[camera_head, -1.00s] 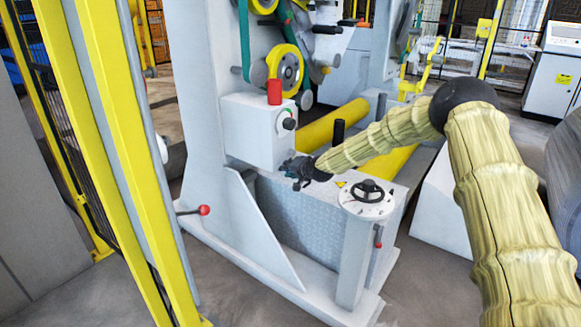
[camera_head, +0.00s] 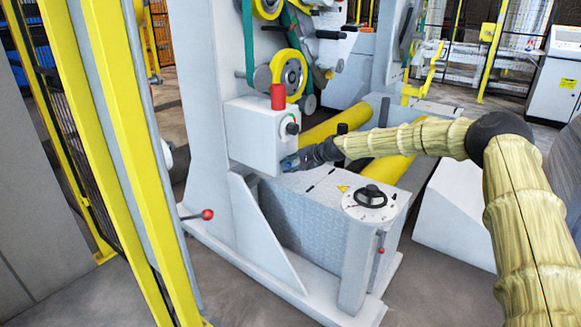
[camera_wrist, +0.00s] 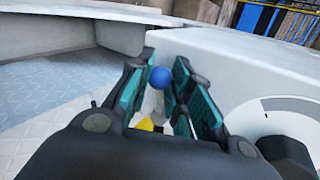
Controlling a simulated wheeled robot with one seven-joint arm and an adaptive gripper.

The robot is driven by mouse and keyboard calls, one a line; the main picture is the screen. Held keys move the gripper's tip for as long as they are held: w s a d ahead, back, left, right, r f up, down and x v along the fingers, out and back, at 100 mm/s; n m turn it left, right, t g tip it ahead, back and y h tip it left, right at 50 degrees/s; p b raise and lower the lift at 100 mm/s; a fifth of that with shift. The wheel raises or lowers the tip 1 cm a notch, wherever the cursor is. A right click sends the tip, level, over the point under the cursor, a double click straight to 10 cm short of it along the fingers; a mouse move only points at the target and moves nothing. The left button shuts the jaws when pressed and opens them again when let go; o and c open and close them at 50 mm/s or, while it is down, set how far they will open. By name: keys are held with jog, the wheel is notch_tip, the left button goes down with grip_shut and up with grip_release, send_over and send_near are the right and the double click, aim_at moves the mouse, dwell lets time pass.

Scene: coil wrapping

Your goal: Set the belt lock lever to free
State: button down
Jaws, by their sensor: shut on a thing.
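A blue ball knob (camera_wrist: 160,77), which looks like the end of a lever, sits between the teal pads of my gripper (camera_wrist: 164,68) in the wrist view. The jaws are shut on it. In the head view my gripper (camera_head: 290,163) is just under the lower right of the grey control box (camera_head: 262,137), with a little blue at its fingertips. The lever's shaft and pivot are hidden by the fingers, and I cannot read any lock or free marking.
A round dial with a black handle (camera_head: 371,197) is on the machine's front corner. Red-knobbed levers stick out at the left (camera_head: 207,214) and below the dial (camera_head: 381,249). A red button (camera_head: 277,97) tops the control box. Yellow rollers (camera_head: 390,169) lie behind my arm.

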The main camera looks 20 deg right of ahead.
jog(key=shift+d, duration=0.15)
jog(key=c, duration=1.3)
grip_release()
jog(key=shift+o, duration=0.2)
jog(key=shift+f, duration=0.1)
